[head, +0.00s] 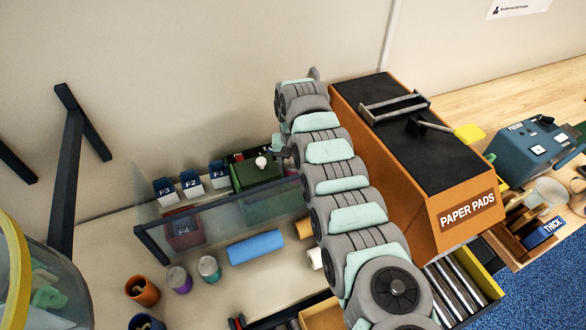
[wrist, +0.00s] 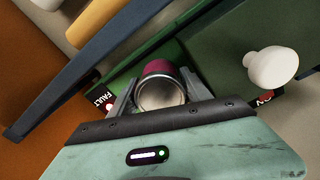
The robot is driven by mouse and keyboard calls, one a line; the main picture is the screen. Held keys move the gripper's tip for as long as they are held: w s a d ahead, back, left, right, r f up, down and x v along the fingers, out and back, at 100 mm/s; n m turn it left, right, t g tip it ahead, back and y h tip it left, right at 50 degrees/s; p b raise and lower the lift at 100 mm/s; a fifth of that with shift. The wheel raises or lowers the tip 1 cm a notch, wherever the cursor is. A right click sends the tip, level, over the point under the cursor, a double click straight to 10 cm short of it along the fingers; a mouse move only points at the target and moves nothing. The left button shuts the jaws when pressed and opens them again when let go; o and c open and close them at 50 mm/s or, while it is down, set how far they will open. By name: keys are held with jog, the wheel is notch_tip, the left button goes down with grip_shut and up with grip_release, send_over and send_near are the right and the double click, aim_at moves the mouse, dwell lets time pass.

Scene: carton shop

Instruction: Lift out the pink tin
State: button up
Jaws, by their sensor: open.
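In the wrist view a pink tin (wrist: 160,70) with a silvery round end facing the camera lies between the two grey fingers of my gripper (wrist: 159,83). The fingers stand apart on either side of it; contact cannot be told. The tin is at a green box (wrist: 225,40), whose edge carries a dark strip reading "FAULT". A white knob (wrist: 271,68) is to the right of the tin. In the head view my gripper (head: 284,152) is beside the same green box (head: 262,178) and its white knob (head: 261,162).
A clear panel with a dark rail (head: 225,209) stands in front of the green box. Several blue-and-white bins (head: 191,183) are left of it. The orange paper pads machine (head: 415,160) is right of my arm.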

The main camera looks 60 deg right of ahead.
aim_at(293, 161)
jog(key=c, duration=1.1)
jog(key=shift+r, duration=0.15)
notch_tip(293, 161, up, 10)
jog(key=shift+f+b, duration=0.15)
jog(key=shift+b, duration=0.8)
jog(key=shift+r+p, duration=0.5)
jog(key=shift+r, duration=2)
